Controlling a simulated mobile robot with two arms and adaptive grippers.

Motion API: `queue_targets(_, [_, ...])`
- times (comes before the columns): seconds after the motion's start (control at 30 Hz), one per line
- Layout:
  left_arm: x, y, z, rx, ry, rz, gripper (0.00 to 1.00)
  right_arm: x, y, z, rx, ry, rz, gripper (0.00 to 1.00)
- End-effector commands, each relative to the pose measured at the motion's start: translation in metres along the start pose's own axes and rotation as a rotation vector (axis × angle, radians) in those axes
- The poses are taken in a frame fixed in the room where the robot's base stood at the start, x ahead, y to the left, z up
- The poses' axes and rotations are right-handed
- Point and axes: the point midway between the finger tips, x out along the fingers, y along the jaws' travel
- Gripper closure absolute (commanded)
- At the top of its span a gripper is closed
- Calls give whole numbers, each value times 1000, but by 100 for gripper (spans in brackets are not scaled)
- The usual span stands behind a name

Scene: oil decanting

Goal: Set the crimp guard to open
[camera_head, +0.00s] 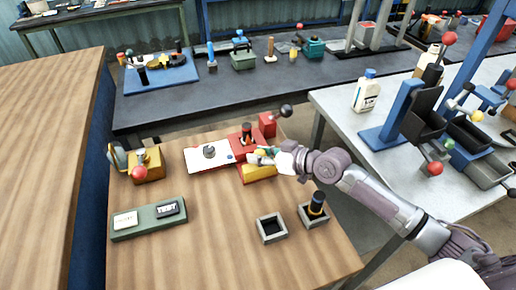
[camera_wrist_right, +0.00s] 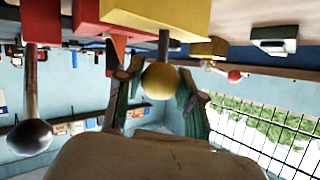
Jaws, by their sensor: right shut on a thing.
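The crimp station is a red machine (camera_head: 244,136) at the back of the wooden table, with a white plate (camera_head: 207,156) to its left. A yellow block (camera_head: 260,173), apparently the crimp guard, sits at its front; the yellow block (camera_wrist_right: 155,17) also fills the top of the right wrist view. A yellow ball knob (camera_wrist_right: 160,81) on a short dark rod stands out from it. My right gripper (camera_head: 262,155) has its fingers on both sides of this knob and is shut on it. In the head view the fingers partly hide the knob. My left gripper is not in view.
A black-ball lever (camera_head: 286,111) stands behind the crimp station. A yellow device with a red ball (camera_head: 139,173) is at the left. A green tray with labelled blocks (camera_head: 150,219) and two square holders (camera_head: 271,228) stand in front. The table's middle front is clear.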

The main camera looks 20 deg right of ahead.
Motion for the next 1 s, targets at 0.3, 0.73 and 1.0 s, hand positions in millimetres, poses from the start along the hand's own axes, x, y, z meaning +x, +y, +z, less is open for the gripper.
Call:
queue_targets(0.3, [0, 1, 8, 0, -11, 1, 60, -1, -3, 3, 2, -8, -5, 57])
queue_targets(0.73, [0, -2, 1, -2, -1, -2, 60, -2, -2, 2, 0, -3, -2, 37])
queue_targets(1.0, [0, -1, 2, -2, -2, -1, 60, -37, 0, 3, -3, -8, 1, 37])
